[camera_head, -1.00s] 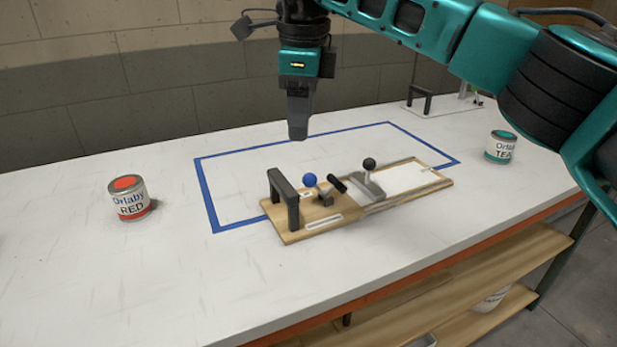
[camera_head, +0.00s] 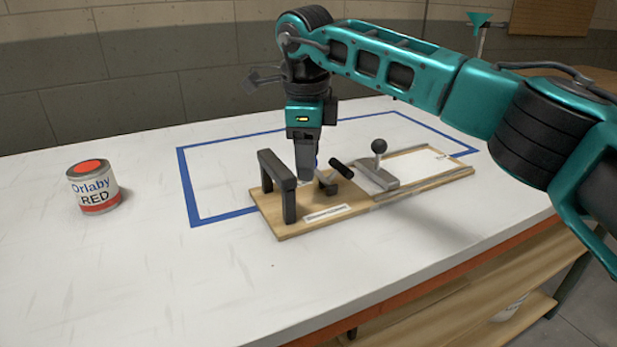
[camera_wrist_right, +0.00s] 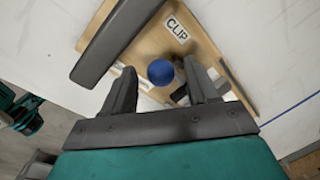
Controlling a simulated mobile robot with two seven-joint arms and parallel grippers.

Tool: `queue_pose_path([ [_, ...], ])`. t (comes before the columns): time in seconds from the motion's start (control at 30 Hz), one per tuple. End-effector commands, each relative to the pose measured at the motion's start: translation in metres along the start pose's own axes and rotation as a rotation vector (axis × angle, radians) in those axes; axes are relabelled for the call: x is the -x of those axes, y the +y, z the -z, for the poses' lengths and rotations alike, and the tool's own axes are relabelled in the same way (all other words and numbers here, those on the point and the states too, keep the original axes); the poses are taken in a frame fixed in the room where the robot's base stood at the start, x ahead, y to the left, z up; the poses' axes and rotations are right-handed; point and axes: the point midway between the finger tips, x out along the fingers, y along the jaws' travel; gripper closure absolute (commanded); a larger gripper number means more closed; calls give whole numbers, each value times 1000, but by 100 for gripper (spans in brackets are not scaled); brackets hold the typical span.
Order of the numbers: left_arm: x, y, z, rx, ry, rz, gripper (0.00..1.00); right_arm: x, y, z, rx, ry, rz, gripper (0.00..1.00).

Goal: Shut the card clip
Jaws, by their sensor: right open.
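The wooden board (camera_head: 285,227) lies on the white table with a dark grey arch handle (camera_head: 275,172) at its left end. In the right wrist view, a CLIP label (camera_wrist_right: 177,28) sits near a blue ball knob (camera_wrist_right: 160,72), which appears to belong to the card clip. My right gripper (camera_head: 307,178) points down over the clip; in the wrist view its open fingers (camera_wrist_right: 163,84) lie on either side of the blue knob. I cannot tell whether they touch it. In the head view the gripper hides most of the knob. My left gripper is not in view.
A black ball knob (camera_head: 379,146) stands on a grey metal piece (camera_head: 378,178) right of the clip, near a short black grip (camera_head: 341,168). A red-labelled paint can (camera_head: 94,188) stands at left. Blue tape (camera_head: 187,185) outlines a rectangle. The table front is clear.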

Motion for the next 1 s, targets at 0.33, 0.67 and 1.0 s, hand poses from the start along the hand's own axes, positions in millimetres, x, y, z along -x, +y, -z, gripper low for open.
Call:
queue_pose_path([
  [0.33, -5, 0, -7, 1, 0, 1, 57, -38, 0, 0, 0, 0, 0, 42],
  [0.67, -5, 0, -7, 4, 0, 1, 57, -39, 0, 0, 0, 0, 0, 46],
  [1.0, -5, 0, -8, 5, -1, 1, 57, -39, 0, 0, 0, 0, 0, 78],
])
